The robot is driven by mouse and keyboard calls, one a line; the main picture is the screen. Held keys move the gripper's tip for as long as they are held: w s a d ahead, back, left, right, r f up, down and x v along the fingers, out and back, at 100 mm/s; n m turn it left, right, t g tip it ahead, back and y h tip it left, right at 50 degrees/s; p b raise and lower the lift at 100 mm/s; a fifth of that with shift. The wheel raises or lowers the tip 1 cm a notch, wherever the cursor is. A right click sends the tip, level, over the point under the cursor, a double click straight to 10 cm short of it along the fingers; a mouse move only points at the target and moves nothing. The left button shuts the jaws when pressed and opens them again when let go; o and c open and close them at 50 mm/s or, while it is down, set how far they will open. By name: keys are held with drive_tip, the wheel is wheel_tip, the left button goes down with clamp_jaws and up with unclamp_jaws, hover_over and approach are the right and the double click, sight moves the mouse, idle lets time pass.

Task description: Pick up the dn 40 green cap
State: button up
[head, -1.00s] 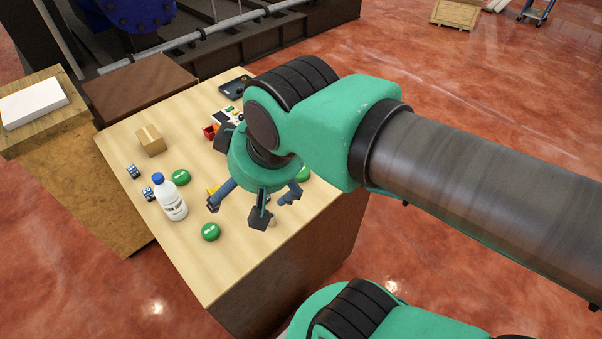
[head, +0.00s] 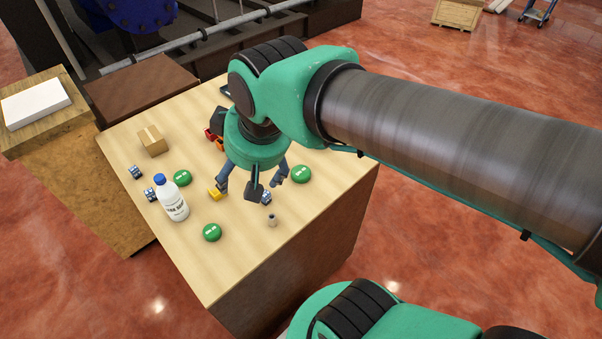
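Three round green caps lie on the wooden table (head: 235,270). One green cap (head: 182,178) is behind the bottle, one green cap (head: 212,232) is near the front edge, and one green cap (head: 301,174) is at the right. Their white labels are too small to read, so I cannot tell which is the dn 40 one. My gripper (head: 252,188) points down over the table between the front and right caps, its fingers spread apart and nothing seen between them. The table directly behind it is hidden by my arm.
A white bottle with a blue lid (head: 171,198) stands left of my gripper. A cardboard box (head: 152,141), a yellow piece (head: 215,194), a small grey fitting (head: 272,220), small blue-white items (head: 150,194) and red parts (head: 212,136) lie around. The front table area is clear.

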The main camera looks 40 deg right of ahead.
drive_tip(key=w+d+f+g+p, duration=0.1)
drive_tip(key=w+d+f, duration=0.1)
drive_tip(key=w+d, duration=0.45)
drive_tip(key=n+g+p, duration=0.2)
drive_tip(key=g+p, duration=0.2)
hover_over(300, 171)
wheel_tip(300, 171, down, 17)
drive_tip(key=shift+f, duration=0.2)
drive_tip(key=shift+f+b, duration=0.45)
drive_tip(key=shift+f, duration=3.85)
drive_tip(key=shift+f+b, duration=0.3)
drive_tip(key=shift+f, duration=2.3)
